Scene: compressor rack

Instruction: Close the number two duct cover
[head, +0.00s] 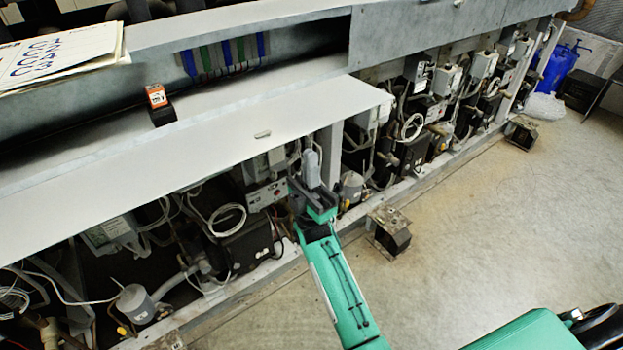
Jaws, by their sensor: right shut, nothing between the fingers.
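A long grey metal duct runs along the top of the rack. One duct cover (215,130) is open: the wide light-grey panel is folded outward below the opening, with a small handle (262,134) near its outer edge. I see no number on it. My right gripper (311,160), on a green arm from the lower right, is shut and empty, pointing up beside the cover's outer edge, near its right end. I cannot tell the gap between them. My left gripper is not in view.
A small orange-and-black device (157,95) stands by the opening, and papers (58,58) lie at upper left. Compressors and wiring fill the rack below. A small metal-and-black unit (388,231) stands on the mostly clear floor.

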